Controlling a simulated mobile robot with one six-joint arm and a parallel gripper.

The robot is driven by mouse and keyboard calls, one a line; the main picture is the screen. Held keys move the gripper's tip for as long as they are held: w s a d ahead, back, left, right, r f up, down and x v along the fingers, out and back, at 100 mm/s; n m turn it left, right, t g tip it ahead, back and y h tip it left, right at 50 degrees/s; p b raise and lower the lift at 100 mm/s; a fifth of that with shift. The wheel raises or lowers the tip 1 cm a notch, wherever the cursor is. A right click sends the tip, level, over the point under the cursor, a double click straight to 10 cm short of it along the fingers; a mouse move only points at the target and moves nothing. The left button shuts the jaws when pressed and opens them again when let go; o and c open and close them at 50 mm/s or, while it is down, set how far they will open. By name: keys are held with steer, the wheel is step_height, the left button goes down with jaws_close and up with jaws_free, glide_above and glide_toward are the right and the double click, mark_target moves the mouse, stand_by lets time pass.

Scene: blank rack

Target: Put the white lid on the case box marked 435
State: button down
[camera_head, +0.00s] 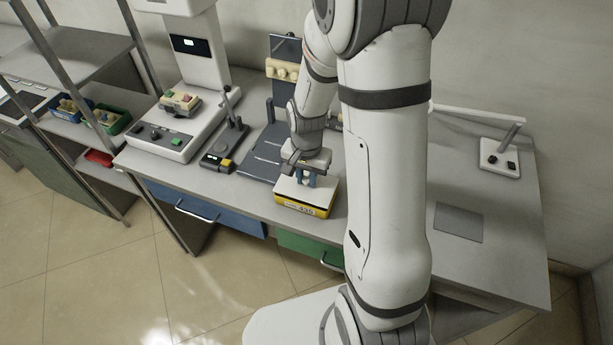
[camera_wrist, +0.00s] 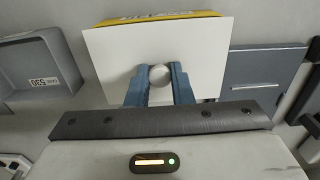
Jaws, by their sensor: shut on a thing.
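My gripper (camera_wrist: 160,76) is shut on the round grey knob (camera_wrist: 159,75) of the white lid (camera_wrist: 115,55), with one blue finger on each side. In the head view my gripper (camera_head: 308,177) is over the yellow case box (camera_head: 301,208), whose front label reads 435. The white lid (camera_head: 290,188) shows right at the top of that box. In the wrist view the yellow box (camera_wrist: 165,16) shows past the lid's far edge, its lettering partly covered. The lid looks slightly turned against the box. I cannot tell whether it touches the rim.
A grey bin (camera_wrist: 38,76) with a label lies left in the wrist view. A dark blue-grey plate (camera_wrist: 262,73) is on the right. On the bench, a lever device (camera_head: 226,143) and a white machine (camera_head: 170,140) stand left. The bench right of my arm holds a flat grey pad (camera_head: 458,223).

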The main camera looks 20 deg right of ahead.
mark_target(306, 179)
steer(key=shift+f+b, duration=0.75)
steer(key=shift+f, duration=0.1)
steer(key=c, duration=1.2)
jaws_free()
steer(key=shift+r, duration=0.1)
step_height(306, 179, up, 7)
steer(key=shift+f, duration=0.2)
steer(key=shift+r, duration=0.55)
steer(key=shift+s+r, duration=0.1)
steer(key=shift+r, duration=0.1)
steer(key=s+r+n+t, duration=0.1)
steer(key=s+r+n, duration=0.1)
steer(key=s+r, duration=0.2)
steer(key=s+r+n+t, duration=0.1)
steer(key=s+r+n, duration=0.2)
steer(key=s+r, duration=0.1)
steer(key=s+r+n, duration=0.2)
steer(key=s+r, duration=0.2)
steer(key=s, duration=0.2)
steer(key=shift+t, duration=0.4)
